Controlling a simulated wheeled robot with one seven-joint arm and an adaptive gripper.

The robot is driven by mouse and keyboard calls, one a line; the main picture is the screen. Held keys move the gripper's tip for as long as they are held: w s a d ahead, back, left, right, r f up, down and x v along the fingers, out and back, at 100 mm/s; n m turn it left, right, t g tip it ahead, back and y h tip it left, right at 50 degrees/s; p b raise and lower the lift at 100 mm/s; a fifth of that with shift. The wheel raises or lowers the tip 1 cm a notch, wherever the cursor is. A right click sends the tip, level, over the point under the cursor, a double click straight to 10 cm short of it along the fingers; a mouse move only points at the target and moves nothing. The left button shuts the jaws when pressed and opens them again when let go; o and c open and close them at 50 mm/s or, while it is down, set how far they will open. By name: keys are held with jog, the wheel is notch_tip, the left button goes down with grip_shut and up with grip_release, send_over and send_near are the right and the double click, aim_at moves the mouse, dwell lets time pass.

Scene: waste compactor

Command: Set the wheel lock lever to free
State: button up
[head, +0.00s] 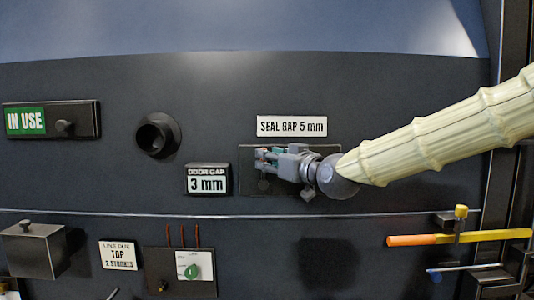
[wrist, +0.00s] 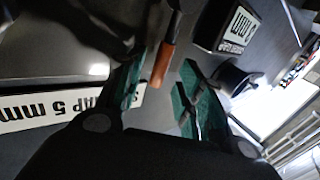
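My gripper (head: 266,165) is in front of a dark plate (head: 244,183) under the "SEAL GAP 5 mm" sign (head: 291,126). In the wrist view, my gripper (wrist: 160,85) has its green-padded fingers apart. A small lever with an orange-brown grip (wrist: 163,64) shows between the fingertips, with a gap visible on its right; contact on its left is unclear. In the head view my gripper largely hides this lever. No label readable here names the wheel lock lever, and no "free" mark is legible.
The "DOOR GAP 3 mm" box (head: 207,179) is just left of my gripper, and a round dark port (head: 157,135) lies beyond it. An orange-yellow bar (head: 410,240) and a blue lever (head: 434,275) stick out at lower right. A thin rail (head: 120,213) runs below.

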jog(key=shift+p+x, duration=0.3)
jog(key=shift+x, duration=0.85)
grip_shut()
